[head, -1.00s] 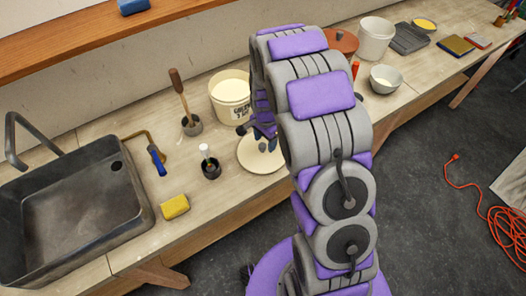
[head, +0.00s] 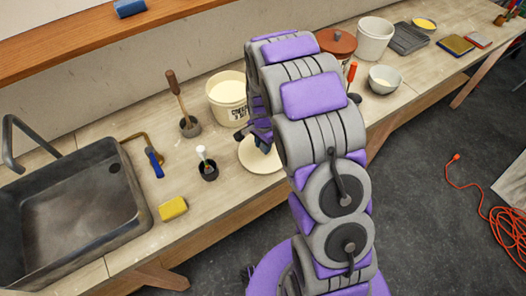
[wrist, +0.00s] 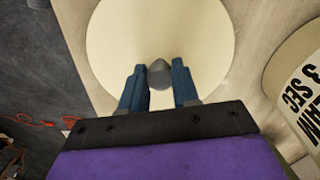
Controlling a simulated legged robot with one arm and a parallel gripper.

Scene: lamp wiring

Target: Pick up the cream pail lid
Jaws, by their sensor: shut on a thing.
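The cream pail lid (head: 257,160) is a round pale disc on the bench in front of the cream pail (head: 227,95). In the wrist view the lid (wrist: 160,30) fills the top middle, with a grey knob (wrist: 160,73) at its centre. My gripper (wrist: 160,82) has its two blue fingers on either side of this knob, shut on it. In the head view my gripper (head: 263,142) is over the lid, partly hidden by my arm. The lid appears to lie flat on the bench; any lift is too small to tell.
The sink (head: 70,210) is further left. A white bucket (head: 374,40) and grey bowl (head: 384,78) are right.

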